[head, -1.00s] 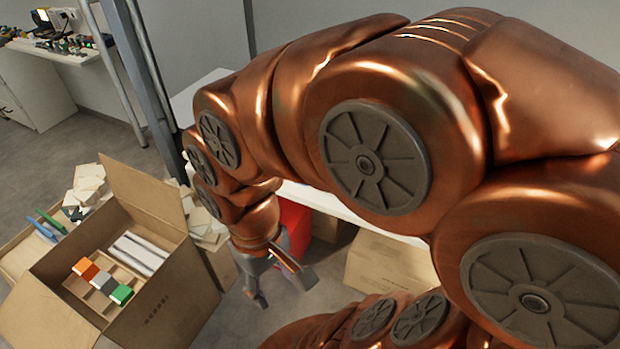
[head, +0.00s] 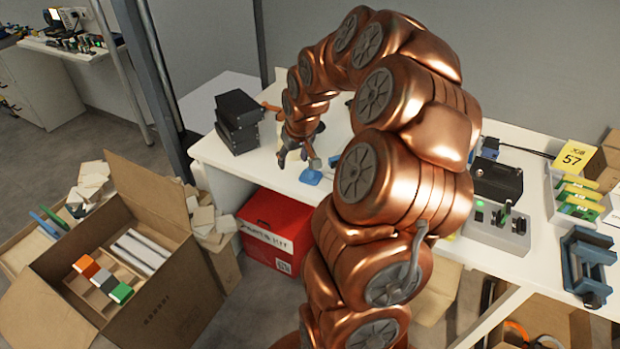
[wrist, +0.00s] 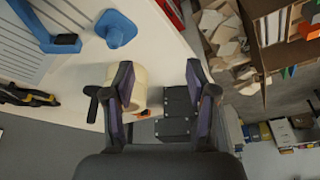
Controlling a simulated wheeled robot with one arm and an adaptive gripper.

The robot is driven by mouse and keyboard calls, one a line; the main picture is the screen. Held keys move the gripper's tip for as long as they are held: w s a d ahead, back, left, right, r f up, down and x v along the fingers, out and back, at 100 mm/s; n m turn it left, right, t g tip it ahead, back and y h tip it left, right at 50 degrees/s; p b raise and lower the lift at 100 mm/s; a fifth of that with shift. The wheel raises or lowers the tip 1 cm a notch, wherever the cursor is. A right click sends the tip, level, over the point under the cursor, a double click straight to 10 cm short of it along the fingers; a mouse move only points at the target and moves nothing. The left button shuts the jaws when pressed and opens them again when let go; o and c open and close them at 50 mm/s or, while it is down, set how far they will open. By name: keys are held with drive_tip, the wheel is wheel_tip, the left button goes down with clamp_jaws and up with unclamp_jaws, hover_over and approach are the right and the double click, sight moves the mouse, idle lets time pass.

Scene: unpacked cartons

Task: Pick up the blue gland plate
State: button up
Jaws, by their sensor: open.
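A small blue plate-like piece with a raised round stub (wrist: 115,28) lies on the white table, at the upper left in the wrist view. In the head view a blue piece (head: 311,177) lies on the table close below my gripper (head: 297,155); it looks like the same piece. In the wrist view my gripper (wrist: 162,90) is open, its two dark fingers apart with nothing held. The blue piece lies beyond the left fingertip, apart from it.
A cream roll (wrist: 146,88) stands behind the left finger, beside stacked black boxes (head: 238,120). A blue frame (wrist: 40,30) lies near the plate. A red box (head: 272,232) sits under the table (head: 225,160). An open carton (head: 175,290) stands on the floor at left.

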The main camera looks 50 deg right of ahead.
drive_tip(key=m, duration=0.1)
hover_over(313, 177)
wheel_tip(313, 177, down, 3)
drive_tip(key=shift+a+f+t+h, duration=0.15)
drive_tip(key=shift+f+t+h, duration=0.2)
drive_tip(key=shift+f, duration=0.8)
drive_tip(key=shift+f+p, duration=0.7)
drive_tip(key=shift+f, duration=0.65)
drive_tip(key=shift+p+x, duration=0.3)
drive_tip(key=shift+x, duration=1.2)
drive_tip(key=shift+c, duration=0.2)
clamp_jaws()
